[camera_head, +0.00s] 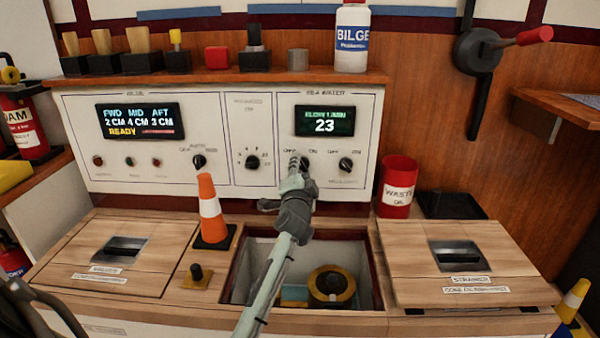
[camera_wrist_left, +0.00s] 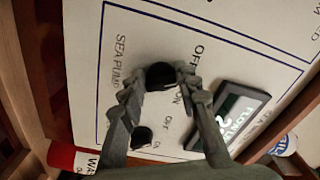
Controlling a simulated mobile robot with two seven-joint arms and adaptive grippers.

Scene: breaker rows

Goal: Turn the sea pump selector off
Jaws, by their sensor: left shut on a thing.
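The sea pump selector (camera_wrist_left: 159,77) is a black knob on the white sea water panel (camera_head: 287,189). In the left wrist view it sits beside "SEA PUMP", "OFF" and "ON" lettering. My left gripper (camera_wrist_left: 158,80) has its two fingers on either side of the knob and is shut on it. In the head view the left gripper (camera_head: 301,165) covers most of the knob, so its pointing direction is hard to tell. The flow display (camera_head: 324,121) above reads 23. My right gripper is not in view.
A second black knob (camera_head: 345,164) is close to the right of the selector. A red waste can (camera_head: 397,187) stands right of the panel. An orange cone (camera_head: 211,212) stands on the left. An open hatch (camera_head: 241,272) lies below my left arm, between two wooden lids.

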